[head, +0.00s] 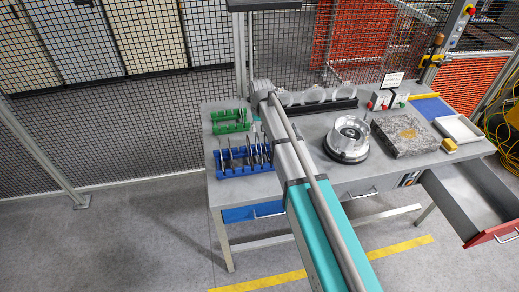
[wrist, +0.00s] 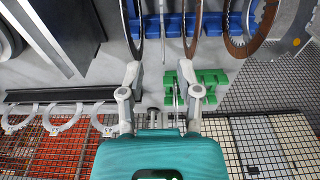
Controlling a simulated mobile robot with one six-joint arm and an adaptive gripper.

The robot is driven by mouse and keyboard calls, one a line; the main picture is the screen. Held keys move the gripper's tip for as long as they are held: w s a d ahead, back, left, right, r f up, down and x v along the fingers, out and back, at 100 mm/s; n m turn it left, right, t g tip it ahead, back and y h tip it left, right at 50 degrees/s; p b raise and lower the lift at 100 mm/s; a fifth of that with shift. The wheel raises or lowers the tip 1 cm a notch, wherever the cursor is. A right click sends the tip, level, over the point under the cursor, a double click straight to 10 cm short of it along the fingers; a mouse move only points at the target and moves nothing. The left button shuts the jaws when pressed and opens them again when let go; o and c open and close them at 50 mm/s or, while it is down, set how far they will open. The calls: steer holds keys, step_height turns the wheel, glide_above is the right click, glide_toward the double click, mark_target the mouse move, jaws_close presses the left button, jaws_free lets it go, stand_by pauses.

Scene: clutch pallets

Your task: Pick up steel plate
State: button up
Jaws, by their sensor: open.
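Thin ring plates stand on edge in a blue rack (head: 235,173), which also shows in the wrist view (wrist: 176,24). Among them are a grey steel plate (wrist: 138,28) and a brown toothed disc (wrist: 262,32). In the head view my arm hides the gripper's fingers.
On the table (head: 310,135) are a round metal housing (head: 347,140), a grey speckled block (head: 404,135), a white tray (head: 461,129) and a black rail with rings (head: 318,102) at the back. A mesh fence (head: 110,110) stands behind. An open drawer (head: 475,195) juts out at the right.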

mark_target(258, 135)
steer(key=shift+w+a+f+b, duration=0.15)
steer(key=shift+f+b, duration=1.15)
steer(key=shift+w+a+f+b, duration=0.1)
steer(key=shift+f+b, duration=1.2)
jaws_close()
